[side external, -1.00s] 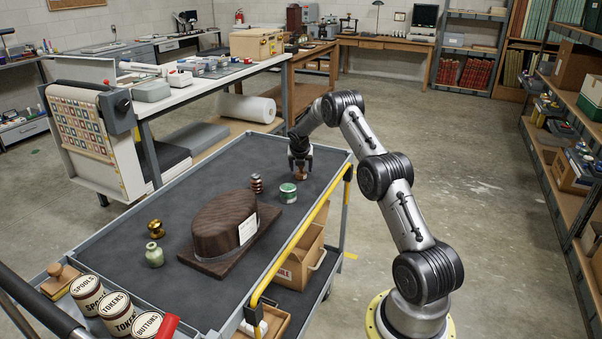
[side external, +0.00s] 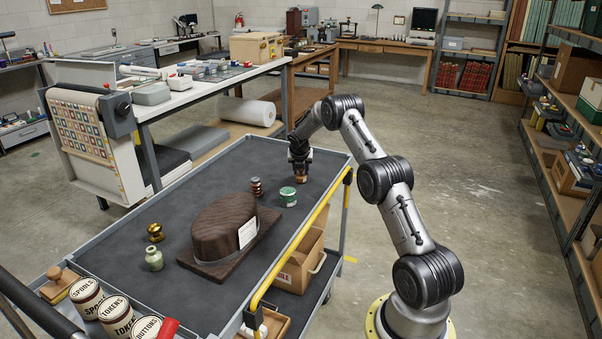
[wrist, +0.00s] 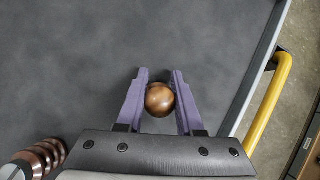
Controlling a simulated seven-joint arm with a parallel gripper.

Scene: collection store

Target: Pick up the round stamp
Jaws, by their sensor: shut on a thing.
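The round stamp (side external: 302,179) is at the far right end of the cart's dark top. Its round brown wooden knob (wrist: 159,99) shows from above in the wrist view. My gripper (side external: 300,172) points down over it and is shut on the knob, with one purple finger on each side in the wrist view (wrist: 160,92). The stamp's base is hidden under the knob in the wrist view. In the side view it sits at or very near the mat; I cannot tell whether it touches.
A brown ribbed spool (side external: 256,187) and a green tin (side external: 288,196) stand close by. A brown hat-shaped block (side external: 225,228), a brass piece (side external: 155,232) and a pale green jar (side external: 153,257) are farther left. A yellow rail (wrist: 268,110) runs along the cart's right edge.

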